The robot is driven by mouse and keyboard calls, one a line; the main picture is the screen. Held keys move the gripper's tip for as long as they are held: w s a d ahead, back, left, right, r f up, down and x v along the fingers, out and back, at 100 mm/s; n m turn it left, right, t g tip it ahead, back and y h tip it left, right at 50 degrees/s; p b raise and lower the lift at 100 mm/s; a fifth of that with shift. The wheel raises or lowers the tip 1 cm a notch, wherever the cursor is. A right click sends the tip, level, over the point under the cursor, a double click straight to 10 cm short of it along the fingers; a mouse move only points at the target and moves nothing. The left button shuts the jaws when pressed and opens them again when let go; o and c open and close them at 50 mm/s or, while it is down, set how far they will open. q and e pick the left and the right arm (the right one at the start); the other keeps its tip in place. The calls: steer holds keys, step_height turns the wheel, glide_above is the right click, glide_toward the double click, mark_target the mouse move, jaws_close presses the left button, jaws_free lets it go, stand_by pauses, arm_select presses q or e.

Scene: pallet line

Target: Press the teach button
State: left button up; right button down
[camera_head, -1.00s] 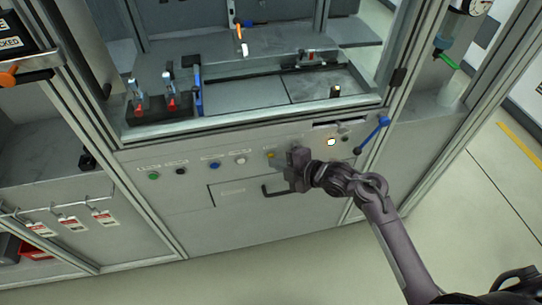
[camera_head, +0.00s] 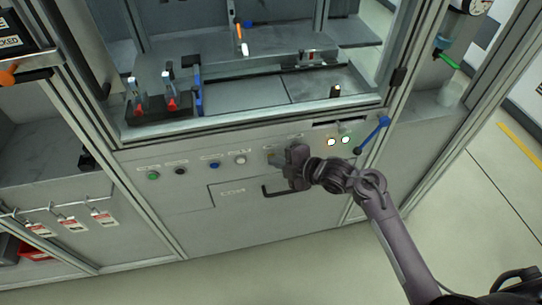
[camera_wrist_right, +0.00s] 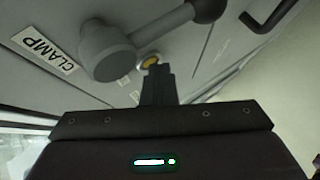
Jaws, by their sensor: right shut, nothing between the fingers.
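A row of buttons runs along the grey front panel (camera_head: 225,195): green (camera_head: 153,175), black (camera_head: 180,171), blue (camera_head: 214,165) and white (camera_head: 240,160). Their labels are too small to read, so I cannot tell which is marked teach. My right gripper (camera_head: 276,158) is shut and empty, its tip at the panel just right of the white button, covering the yellow button in the head view. In the right wrist view the yellow button (camera_wrist_right: 150,62) shows in a metal ring right at the fingertips (camera_wrist_right: 157,76), seemingly touching or nearly so. My left gripper is not in view.
A grey knob with a lever (camera_wrist_right: 108,50) stands close beside the fingers, near a CLAMP label (camera_wrist_right: 45,50). A black handle (camera_head: 278,192) lies below the gripper.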

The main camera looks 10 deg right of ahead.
stand_by(0.3)
steer(key=shift+s+p, duration=0.4)
steer(key=shift+s, duration=0.4)
steer(key=shift+s, duration=0.1)
steer(key=s+p, duration=0.2)
steer(key=s, duration=0.2)
steer(key=shift+s+d, duration=0.15)
steer(key=shift+s, duration=0.25)
